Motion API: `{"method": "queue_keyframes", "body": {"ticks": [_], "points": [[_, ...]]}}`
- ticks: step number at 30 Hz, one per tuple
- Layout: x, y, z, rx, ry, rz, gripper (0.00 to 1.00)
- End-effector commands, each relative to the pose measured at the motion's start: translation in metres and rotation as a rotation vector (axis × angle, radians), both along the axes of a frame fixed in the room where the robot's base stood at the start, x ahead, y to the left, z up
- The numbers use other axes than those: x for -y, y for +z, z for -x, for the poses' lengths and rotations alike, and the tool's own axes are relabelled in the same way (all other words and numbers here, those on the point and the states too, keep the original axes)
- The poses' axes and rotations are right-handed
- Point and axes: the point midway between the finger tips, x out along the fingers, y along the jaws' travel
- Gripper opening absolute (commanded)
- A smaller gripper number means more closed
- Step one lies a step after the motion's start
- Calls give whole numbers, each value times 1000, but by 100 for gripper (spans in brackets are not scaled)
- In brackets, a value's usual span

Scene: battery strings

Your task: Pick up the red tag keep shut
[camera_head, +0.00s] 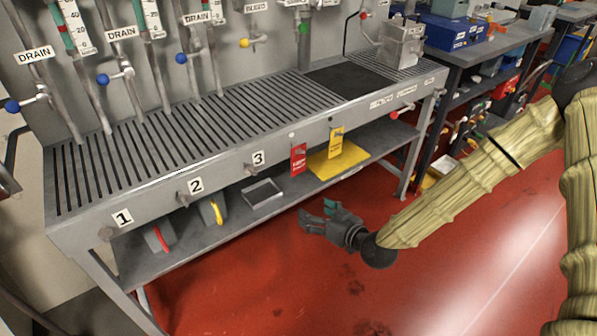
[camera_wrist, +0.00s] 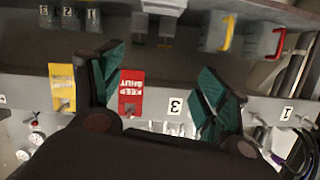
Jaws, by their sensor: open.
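The red tag (camera_head: 298,158) hangs from the front rail of the grey slatted bench, to the right of the number 3 label. In the wrist view the red tag (camera_wrist: 131,92) appears upside down, reads "KEEP SHUT", and lies between my fingers, close to the left one. My gripper (camera_head: 318,213) is in front of the bench, below and to the right of the red tag, apart from it. In the wrist view my gripper (camera_wrist: 162,90) is open and empty, with teal pads on both fingers.
A yellow tag (camera_head: 336,142) hangs right of the red one. The red floor (camera_head: 270,280) before the bench is clear.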

Motion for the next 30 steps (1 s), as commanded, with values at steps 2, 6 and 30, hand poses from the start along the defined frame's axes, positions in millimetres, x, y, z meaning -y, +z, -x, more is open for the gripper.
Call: {"method": "queue_keyframes", "body": {"ticks": [2, 6, 30], "points": [[3, 26, -27, 124, -5, -24, 75], [7, 67, -53, 276, -12, -42, 75], [-29, 89, -118, 345, -14, -47, 75]]}}
